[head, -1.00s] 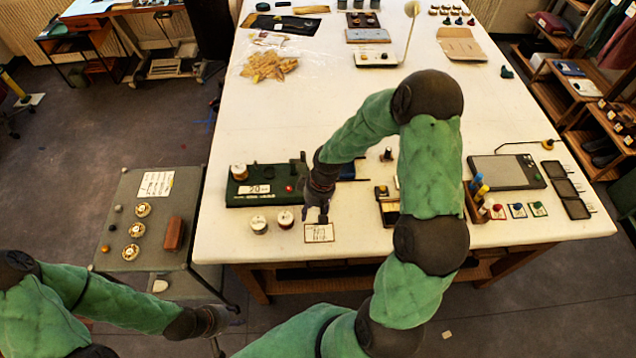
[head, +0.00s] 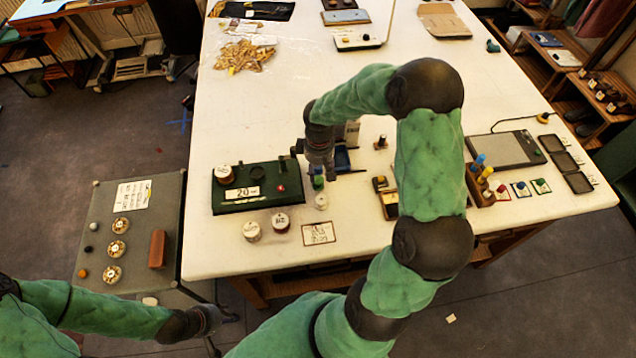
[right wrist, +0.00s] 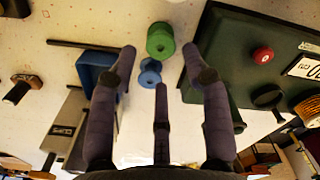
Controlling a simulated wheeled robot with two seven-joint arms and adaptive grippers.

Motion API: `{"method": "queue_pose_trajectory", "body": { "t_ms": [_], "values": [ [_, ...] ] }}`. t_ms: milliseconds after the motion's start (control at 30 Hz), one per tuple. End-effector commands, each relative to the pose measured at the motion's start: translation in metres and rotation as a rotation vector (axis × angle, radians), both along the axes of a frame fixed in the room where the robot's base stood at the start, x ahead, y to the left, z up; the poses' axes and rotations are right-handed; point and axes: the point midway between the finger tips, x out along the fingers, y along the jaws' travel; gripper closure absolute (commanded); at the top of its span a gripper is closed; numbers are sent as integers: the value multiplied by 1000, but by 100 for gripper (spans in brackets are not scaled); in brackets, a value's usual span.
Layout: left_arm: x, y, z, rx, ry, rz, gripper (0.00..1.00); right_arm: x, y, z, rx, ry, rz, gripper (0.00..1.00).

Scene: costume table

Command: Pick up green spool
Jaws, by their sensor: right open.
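The green spool (head: 318,183) stands on the white table, partly hidden below my right gripper (head: 321,172). In the right wrist view, the green spool (right wrist: 160,41) shows at the top middle. My right gripper (right wrist: 159,54) is open there, its fingers spread and the spool between and just beyond the tips; I cannot tell whether they touch. A blue spool (right wrist: 149,72) lies nearer, between the fingers. My left gripper (head: 208,320) is low at the left, away from the table top; its jaws are not clear.
A dark green box (head: 230,205) with a red button (head: 281,188) is close left of the right gripper. A small white spool (head: 321,201) stands in front, with larger spools (head: 281,222) and a label card (head: 319,234) nearby. A blue tray (right wrist: 92,68) is close by.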

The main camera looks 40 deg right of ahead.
Motion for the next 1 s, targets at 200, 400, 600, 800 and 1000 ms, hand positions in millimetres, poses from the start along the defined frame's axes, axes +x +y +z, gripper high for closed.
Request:
{"method": "queue_pose_trajectory", "body": {
  "t_ms": [200, 400, 600, 800, 1000],
  "values": [
    [0, 0, -1, 0, 0, 0, 60, 2, 0, -18, 1, 3, 2, 51],
    [0, 0, -3, 0, 0, 0, 60, 4, -1, -47, 1, 2, 1, 51],
    [0, 0, -3, 0, 0, 0, 60, 5, -1, -52, 0, 0, 0, 51],
    [0, 0, -3, 0, 0, 0, 60, 5, -1, -52, 0, 0, 1, 82],
    [0, 0, -3, 0, 0, 0, 60, 5, -1, -52, 0, 0, 1, 82]
  ]
}}
